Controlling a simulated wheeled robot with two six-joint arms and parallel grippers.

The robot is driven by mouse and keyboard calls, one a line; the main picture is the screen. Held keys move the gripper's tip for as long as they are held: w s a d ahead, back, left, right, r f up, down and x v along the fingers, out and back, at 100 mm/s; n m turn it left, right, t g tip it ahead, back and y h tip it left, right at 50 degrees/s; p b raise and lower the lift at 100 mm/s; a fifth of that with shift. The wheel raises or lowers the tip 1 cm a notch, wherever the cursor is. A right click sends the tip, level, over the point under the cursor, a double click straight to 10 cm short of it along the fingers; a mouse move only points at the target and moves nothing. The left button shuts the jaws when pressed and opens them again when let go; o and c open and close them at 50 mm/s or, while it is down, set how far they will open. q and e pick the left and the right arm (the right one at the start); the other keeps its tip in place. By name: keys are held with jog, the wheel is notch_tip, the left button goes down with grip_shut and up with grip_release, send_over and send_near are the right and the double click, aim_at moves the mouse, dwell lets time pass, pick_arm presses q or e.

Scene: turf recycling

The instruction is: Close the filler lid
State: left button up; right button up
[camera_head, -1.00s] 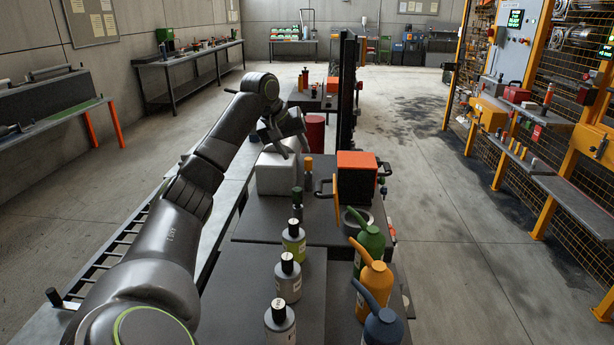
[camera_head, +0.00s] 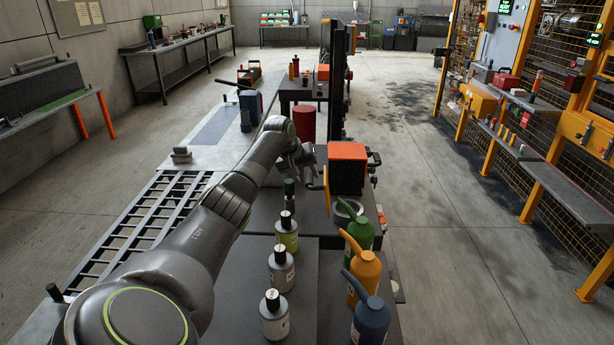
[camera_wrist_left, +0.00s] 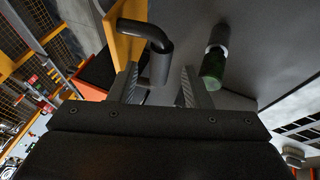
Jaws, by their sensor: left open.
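A black box with an orange top (camera_head: 347,152) stands on the dark table. A narrow yellow panel (camera_head: 327,190), seemingly the filler lid, stands upright at its left front side. A black bent handle on it shows in the left wrist view (camera_wrist_left: 158,52), beside the yellow panel (camera_wrist_left: 128,35). My left gripper (camera_head: 311,177) is open just left of the panel. In the left wrist view, the handle reaches between the open fingers (camera_wrist_left: 158,92); I cannot tell whether they touch it. My right gripper is not in view.
Several labelled bottles (camera_head: 281,268) stand in front of the box on the left, with a green-capped bottle (camera_head: 289,195) near my arm. Green, yellow and blue spouted cans (camera_head: 365,278) stand at the right. A red cylinder (camera_head: 304,122) and dark post (camera_head: 337,85) are behind.

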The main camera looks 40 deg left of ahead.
pick_arm(q)
jog(key=shift+x, duration=0.9)
grip_shut()
